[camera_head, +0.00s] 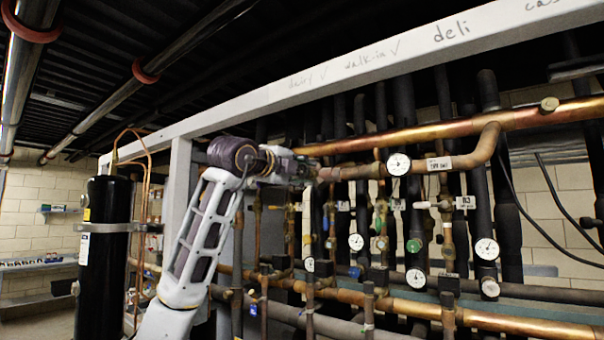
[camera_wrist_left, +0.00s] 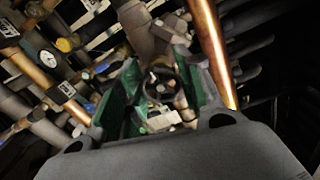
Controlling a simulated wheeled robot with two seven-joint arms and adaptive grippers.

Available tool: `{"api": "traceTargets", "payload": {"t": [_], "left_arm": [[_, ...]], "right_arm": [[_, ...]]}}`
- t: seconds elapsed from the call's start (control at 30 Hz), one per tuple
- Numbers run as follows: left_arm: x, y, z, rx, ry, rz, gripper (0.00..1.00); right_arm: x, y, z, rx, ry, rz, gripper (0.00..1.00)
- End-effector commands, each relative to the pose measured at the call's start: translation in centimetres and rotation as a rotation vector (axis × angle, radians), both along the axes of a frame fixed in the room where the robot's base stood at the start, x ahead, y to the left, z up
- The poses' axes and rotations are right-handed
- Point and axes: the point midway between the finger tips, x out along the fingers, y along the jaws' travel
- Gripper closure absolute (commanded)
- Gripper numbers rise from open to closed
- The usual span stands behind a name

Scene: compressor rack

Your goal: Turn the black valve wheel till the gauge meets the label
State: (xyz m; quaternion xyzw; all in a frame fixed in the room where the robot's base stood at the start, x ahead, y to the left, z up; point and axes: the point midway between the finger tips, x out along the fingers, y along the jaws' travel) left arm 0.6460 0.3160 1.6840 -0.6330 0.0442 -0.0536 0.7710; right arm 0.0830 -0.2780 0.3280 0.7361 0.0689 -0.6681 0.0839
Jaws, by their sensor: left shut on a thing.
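My left gripper (camera_head: 312,169) reaches in from the left to the copper pipework under the white beam. In the left wrist view its green-padded fingers stand on either side of the black valve wheel (camera_wrist_left: 160,83), and the gripper (camera_wrist_left: 158,90) is shut on it. The wheel is hidden by the gripper in the head view. A white round gauge (camera_head: 399,164) sits to the right of the gripper, on the copper pipe. The needle reading is too small to tell. My right gripper is not in view.
A white beam (camera_head: 330,80) with handwriting crosses above the pipes. Several other gauges, such as one low in the middle (camera_head: 415,278), hang among dense pipes. A thick copper pipe (camera_wrist_left: 213,50) runs close beside the fingers. A black cylinder (camera_head: 103,255) stands at the left.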

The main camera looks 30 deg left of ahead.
Motion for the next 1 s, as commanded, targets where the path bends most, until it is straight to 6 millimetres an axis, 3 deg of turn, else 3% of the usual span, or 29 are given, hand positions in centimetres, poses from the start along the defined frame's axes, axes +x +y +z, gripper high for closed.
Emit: {"api": "traceTargets", "payload": {"t": [0.03,0.2,0.67,1.0], "left_arm": [[0.0,0.1,0.1,-0.001,-0.001,0.002,0.60],[0.0,0.1,0.0,0.000,0.000,0.001,0.42],[-0.4,0.1,0.0,0.001,0.000,0.001,0.42],[-3.5,0.6,0.0,0.001,-0.001,0.002,0.42]], "right_arm": [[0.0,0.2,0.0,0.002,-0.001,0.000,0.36],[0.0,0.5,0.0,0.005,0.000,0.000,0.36],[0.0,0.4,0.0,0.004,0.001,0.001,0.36],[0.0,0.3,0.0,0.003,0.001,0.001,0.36]]}}
